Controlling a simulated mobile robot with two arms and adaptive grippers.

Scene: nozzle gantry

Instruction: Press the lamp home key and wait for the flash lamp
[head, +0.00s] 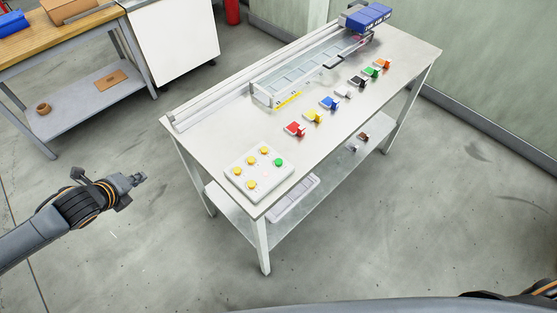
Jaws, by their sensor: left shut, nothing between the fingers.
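A white key panel (259,174) lies on the near left end of the grey table. It carries several yellow keys and one green key (279,162); no label is readable, so I cannot tell which is the lamp home key. A rail (250,82) runs along the table's back edge, with a blue block (369,16) at its far right end. I cannot make out a lit lamp. My left gripper (139,179) is shut and empty, out over the floor left of the panel and apart from it. My right gripper is out of view.
A clear trough (300,74) lies before the rail. Several coloured pieces, from a red one (294,129) to an orange one (383,64), stand in a row along the table. A grey tray (293,200) lies on the lower shelf. A wooden bench (60,45) stands back left.

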